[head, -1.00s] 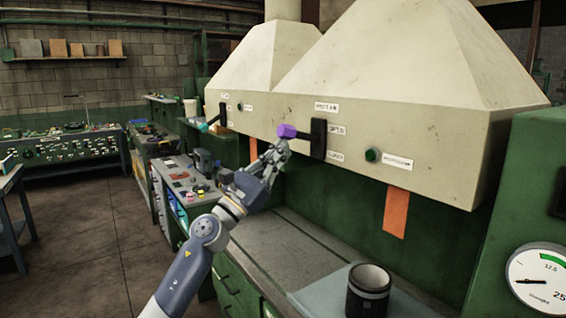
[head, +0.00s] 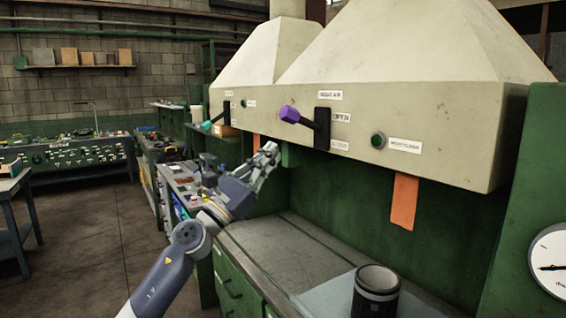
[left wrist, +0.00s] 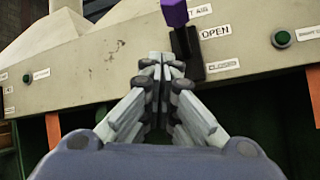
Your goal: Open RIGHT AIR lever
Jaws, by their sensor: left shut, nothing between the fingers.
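The RIGHT AIR lever is a black mount (head: 322,128) with a purple knob (head: 290,114) on the front face of the cream hood. The knob sticks outward and sits at about the height of the OPEN label (head: 341,117), above the CLOSED label (head: 339,145). In the left wrist view the purple knob (left wrist: 174,12) is at the top edge, partly cut off. My left gripper (head: 270,152) is shut and empty, below and left of the knob, apart from it. The closed fingers (left wrist: 158,75) also fill the middle of the left wrist view. My right gripper is not in view.
A second lever with a teal knob (head: 207,125) is on the hood further left. A green button (head: 378,140) is right of the RIGHT AIR lever. Orange strips (head: 403,201) hang under the hood. A dark cup (head: 376,288) stands on the bench below.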

